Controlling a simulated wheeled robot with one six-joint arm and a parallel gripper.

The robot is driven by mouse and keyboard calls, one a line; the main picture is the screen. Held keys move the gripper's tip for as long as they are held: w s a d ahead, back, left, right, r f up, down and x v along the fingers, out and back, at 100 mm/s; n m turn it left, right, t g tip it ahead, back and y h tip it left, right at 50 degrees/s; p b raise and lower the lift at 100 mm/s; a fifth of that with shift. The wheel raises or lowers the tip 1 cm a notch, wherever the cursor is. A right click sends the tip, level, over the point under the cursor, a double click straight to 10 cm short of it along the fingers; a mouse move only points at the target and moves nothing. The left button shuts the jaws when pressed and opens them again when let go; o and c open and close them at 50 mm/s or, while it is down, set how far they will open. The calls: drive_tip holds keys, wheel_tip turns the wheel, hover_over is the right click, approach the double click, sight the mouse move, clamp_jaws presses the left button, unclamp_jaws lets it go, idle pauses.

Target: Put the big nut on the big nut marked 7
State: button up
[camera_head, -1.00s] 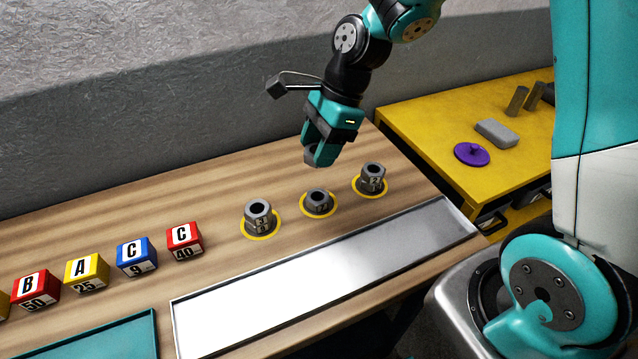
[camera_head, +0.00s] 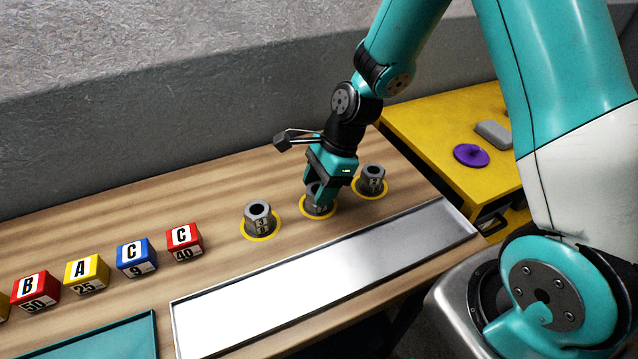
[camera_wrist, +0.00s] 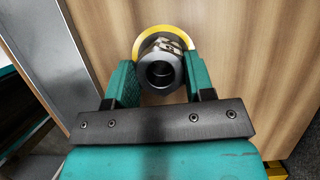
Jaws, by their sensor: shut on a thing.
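My gripper (camera_head: 318,186) is low over the middle of three grey nut spots on the wooden bench. It is shut on a grey big nut (camera_head: 313,193), which also shows between the fingers in the wrist view (camera_wrist: 160,72). The held nut is at the top of the middle nut (camera_wrist: 168,45), which stands in a yellow ring (camera_wrist: 143,47) and has a partly visible label. I cannot tell whether the two touch fully. The middle nut's number is mostly hidden by the fingers.
Labelled nuts in yellow rings stand close on the left (camera_head: 259,218) and right (camera_head: 371,180). A long metal tray (camera_head: 320,275) lies in front. Lettered cubes (camera_head: 135,257) stand at left. A yellow table (camera_head: 430,130) at the back right bears a purple disc (camera_head: 471,155).

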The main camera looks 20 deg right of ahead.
drive_tip(key=o, duration=1)
drive_tip(key=shift+o, duration=0.2)
drive_tip(key=v, duration=1.2)
drive_tip(key=s+a+r+n, duration=0.4)
drive_tip(key=s+n, duration=0.5)
drive_tip(key=n, duration=0.3)
drive_tip(key=s+a+r+n, duration=0.5)
drive_tip(key=s+n, duration=0.4)
drive_tip(key=n, duration=0.4)
drive_tip(key=shift+s+a, duration=0.2)
drive_tip(key=shift+s, duration=0.1)
